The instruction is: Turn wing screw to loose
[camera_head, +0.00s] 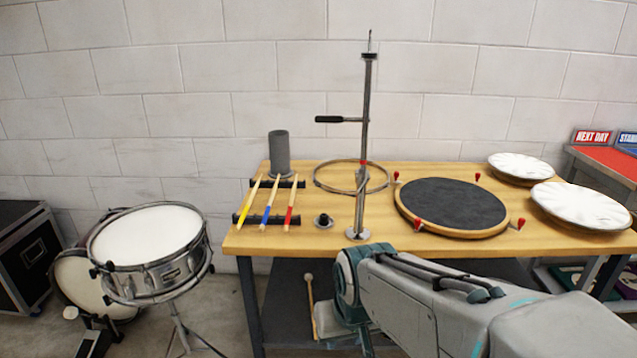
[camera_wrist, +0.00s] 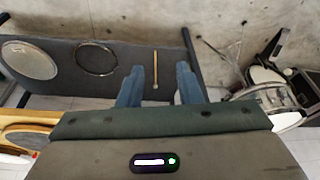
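A tall metal stand (camera_head: 365,140) rises from a round foot on the wooden bench, with a black-handled side arm (camera_head: 340,119) on its left. A small red piece sits on the post lower down; I cannot tell whether it is the wing screw. Several red screws stand around the dark round pad (camera_head: 452,205), one at its left edge (camera_head: 396,176). My gripper (camera_wrist: 158,82) is open and empty, its two blue fingers apart in the wrist view. In the head view my arm reaches in front of the bench, and my gripper is low, below the bench's front edge, partly hidden.
Drumsticks (camera_head: 270,200) lie on a black rack beside a grey cylinder (camera_head: 279,152) and a metal hoop (camera_head: 330,188). A snare drum (camera_head: 150,237) stands left of the bench. A mallet (camera_wrist: 155,65) lies on the lower shelf.

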